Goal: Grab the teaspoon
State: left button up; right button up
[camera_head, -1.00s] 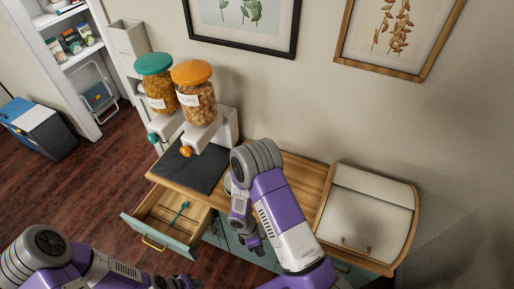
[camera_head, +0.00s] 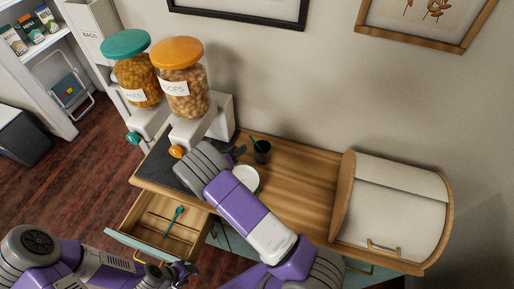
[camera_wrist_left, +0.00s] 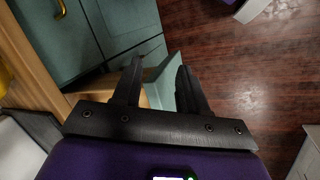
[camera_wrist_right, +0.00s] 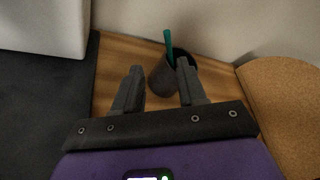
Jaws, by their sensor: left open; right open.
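A teal spoon-like utensil (camera_head: 175,221) lies in the open drawer (camera_head: 150,204). A second teal handle (camera_head: 253,140) sticks up from a dark cup (camera_head: 263,153) on the counter; its lower end is hidden, so I cannot tell what it is. My right gripper (camera_head: 238,153) is open and empty above the counter, left of the cup. In the right wrist view the cup (camera_wrist_right: 160,80) and teal handle (camera_wrist_right: 168,42) appear just beyond the fingers. My left gripper (camera_head: 188,271) is open and empty low near the drawer's front; its wrist view shows cabinet fronts and floor.
Two jar dispensers with a teal lid (camera_head: 126,44) and an orange lid (camera_head: 177,52) stand on the counter's left. A white round dish (camera_head: 246,179) lies beside my right arm. A bread box (camera_head: 395,210) stands on the right. Bare wood lies between dish and bread box.

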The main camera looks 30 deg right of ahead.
aim_at(253, 141)
jog(key=x, duration=0.6)
jog(key=s+p+x, duration=0.1)
jog(key=x, duration=0.2)
jog(key=shift+w+d+r, duration=0.1)
jog(key=shift+d+r, duration=0.1)
jog(key=shift+d, duration=0.35)
jog(key=shift+a, duration=0.1)
grip_shut()
